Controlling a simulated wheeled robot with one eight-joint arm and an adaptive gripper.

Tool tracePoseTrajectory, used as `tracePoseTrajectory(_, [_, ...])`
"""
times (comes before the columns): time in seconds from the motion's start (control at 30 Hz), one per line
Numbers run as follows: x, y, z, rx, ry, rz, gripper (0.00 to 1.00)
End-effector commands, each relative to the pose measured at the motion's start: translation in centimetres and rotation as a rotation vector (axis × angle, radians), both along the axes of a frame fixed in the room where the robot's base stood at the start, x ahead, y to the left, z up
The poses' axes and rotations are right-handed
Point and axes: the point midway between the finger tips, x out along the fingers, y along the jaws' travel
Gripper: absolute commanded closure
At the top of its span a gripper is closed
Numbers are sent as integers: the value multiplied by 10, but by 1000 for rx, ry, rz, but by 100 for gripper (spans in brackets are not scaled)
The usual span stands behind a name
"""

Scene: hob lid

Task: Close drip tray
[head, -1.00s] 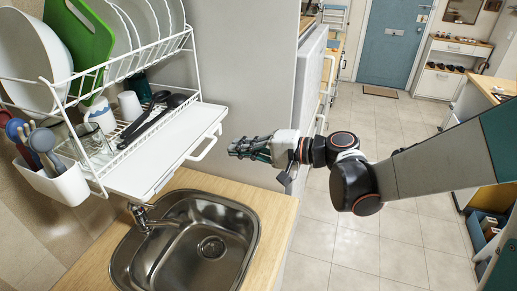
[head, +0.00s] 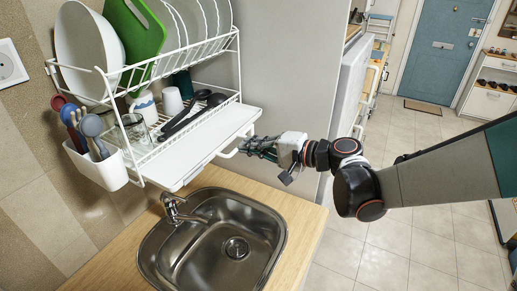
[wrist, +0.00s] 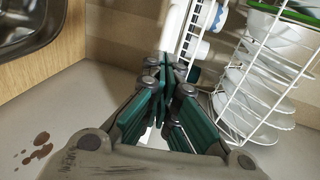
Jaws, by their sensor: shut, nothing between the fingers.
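The drip tray (head: 203,153) is a flat white tray under the dish rack, sticking out past the rack's front over the sink. Its front handle (head: 229,154) is a white bar facing my gripper. My gripper (head: 246,147) is shut and empty, with its fingertips at the tray's front edge beside the handle; whether they touch cannot be told. In the wrist view the green-padded fingers (wrist: 167,70) are together, pointing at a white strip of the tray (wrist: 172,30).
The white dish rack (head: 190,64) holds plates, a green board, cups and black utensils. A utensil holder (head: 100,168) hangs at its left. Below are the sink (head: 215,240) and tap (head: 178,210). A grey panel (head: 290,60) stands behind my gripper. Floor to the right is free.

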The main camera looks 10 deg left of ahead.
Motion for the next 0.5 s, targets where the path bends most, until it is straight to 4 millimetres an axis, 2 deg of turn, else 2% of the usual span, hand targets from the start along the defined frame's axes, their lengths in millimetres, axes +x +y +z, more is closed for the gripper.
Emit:
tracePoseTrajectory(0.1, [10, 34, -2, 0, 1, 6, 100])
tracePoseTrajectory(0.23, [21, 64, -2, 0, 0, 5, 100])
tracePoseTrajectory(0.33, [26, 79, -1, 0, 0, 4, 100])
tracePoseTrajectory(0.5, [30, 88, 0, 0, 0, 1, 100])
